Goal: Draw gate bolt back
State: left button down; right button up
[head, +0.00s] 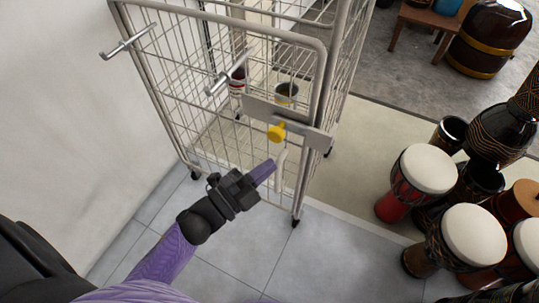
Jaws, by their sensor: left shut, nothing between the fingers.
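A wire-mesh gate (222,120) forms the front of a pale metal cage. A flat grey bolt plate (308,134) lies across its right side, with a yellow knob (277,132) sticking out toward me. My left gripper (268,167) comes up from the lower left with its fingers shut and empty. In the picture its tips are just below the yellow knob, with a gap between them; the depth between them is hard to judge. My right gripper is out of view.
Metal pegs (128,42) stick out from the cage's front. Small drums (286,92) stand inside it. Several goblet drums (424,170) crowd the right side. A white wall (70,110) is close on the left. The tiled floor (240,250) before the gate is clear.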

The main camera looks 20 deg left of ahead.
pick_arm(q)
jog(key=w+b, duration=0.3)
jog(key=w, duration=0.4)
jog(key=shift+w+f+b, duration=0.35)
jog(key=a, duration=0.5)
jog(key=shift+w+a, duration=0.1)
jog(key=shift+a, duration=0.2)
